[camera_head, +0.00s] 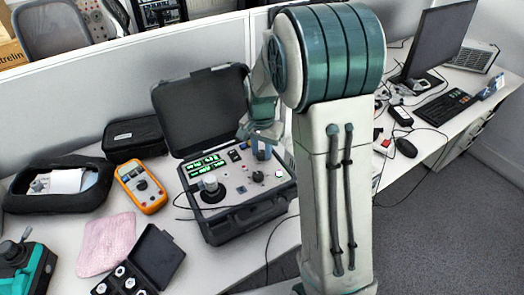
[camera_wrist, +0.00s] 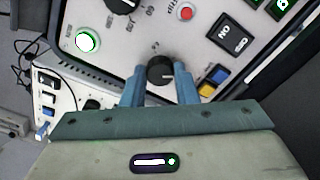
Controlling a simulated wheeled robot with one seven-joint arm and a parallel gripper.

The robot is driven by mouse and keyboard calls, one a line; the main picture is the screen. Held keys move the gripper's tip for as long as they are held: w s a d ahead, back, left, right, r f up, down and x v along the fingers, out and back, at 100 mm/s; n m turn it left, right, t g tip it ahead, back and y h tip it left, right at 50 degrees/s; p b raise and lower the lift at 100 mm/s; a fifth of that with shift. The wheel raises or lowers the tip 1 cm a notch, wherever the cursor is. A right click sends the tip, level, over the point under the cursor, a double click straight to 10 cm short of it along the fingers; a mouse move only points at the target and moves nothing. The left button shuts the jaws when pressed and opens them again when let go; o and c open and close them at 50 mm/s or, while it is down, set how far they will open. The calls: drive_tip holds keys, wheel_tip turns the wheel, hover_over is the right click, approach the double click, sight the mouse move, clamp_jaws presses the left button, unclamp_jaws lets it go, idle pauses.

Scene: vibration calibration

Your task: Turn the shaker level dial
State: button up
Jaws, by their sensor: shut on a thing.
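The calibration unit is an open black case (camera_head: 222,228) with a grey control panel (camera_head: 236,196) on the desk. My gripper (camera_head: 262,150) reaches down to the rear right part of the panel. In the wrist view my gripper (camera_wrist: 160,84) has its two blue fingers on either side of a round black dial (camera_wrist: 160,70), shut on it. The dial's white pointer mark faces the gripper side. I cannot read its label. A second black knob (camera_wrist: 122,4) with a numbered scale is partly cut off at the top; it also shows in the head view (camera_head: 258,176).
The raised lid (camera_head: 200,108) stands behind. A round mount (camera_head: 212,188) is on the panel; an orange multimeter (camera_head: 141,186) lies left.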

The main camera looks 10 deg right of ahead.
drive_tip(key=n+b, duration=0.1)
drive_tip(key=n, duration=0.4)
drive_tip(key=shift+n, duration=0.4)
drive_tip(key=n, duration=0.9)
drive_tip(key=shift+r+n, duration=0.1)
drive_tip(key=shift+n, duration=2.6)
drive_tip(key=shift+w, duration=0.1)
drive_tip(key=o, duration=1)
